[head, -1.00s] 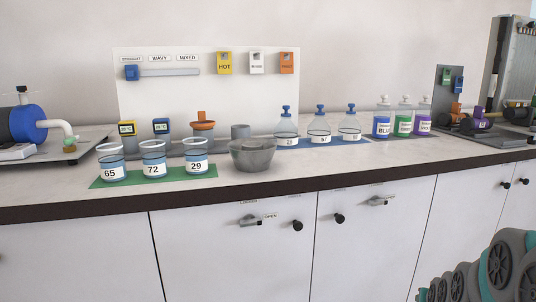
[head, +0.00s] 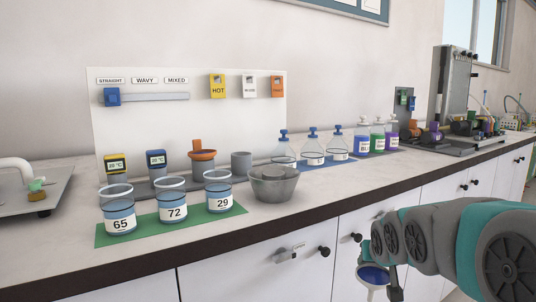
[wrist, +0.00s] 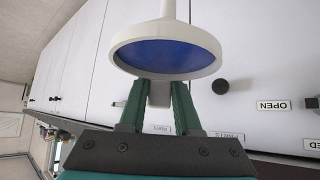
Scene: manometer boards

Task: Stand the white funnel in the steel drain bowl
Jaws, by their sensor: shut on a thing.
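The white funnel (wrist: 168,48) has a blue inside. In the wrist view its wide mouth faces the camera and its stem runs up out of the picture. My gripper (wrist: 158,92) is shut on the funnel at its rim side. In the head view the funnel (head: 373,277) shows at the lower right, mouth upward, in front of the cabinet doors and below counter height; my arm partly hides the gripper there. The steel drain bowl (head: 272,190), grey and round, stands on the counter near its front edge, left of and above the funnel in the picture.
Beakers labelled 65, 72 and 29 (head: 218,197) stand on a green mat (head: 168,234) left of the bowl. A grey cup (head: 241,163) stands behind it. Clear flasks with blue stoppers (head: 313,152) stand behind right. The counter's front edge (head: 330,208) lies between funnel and bowl.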

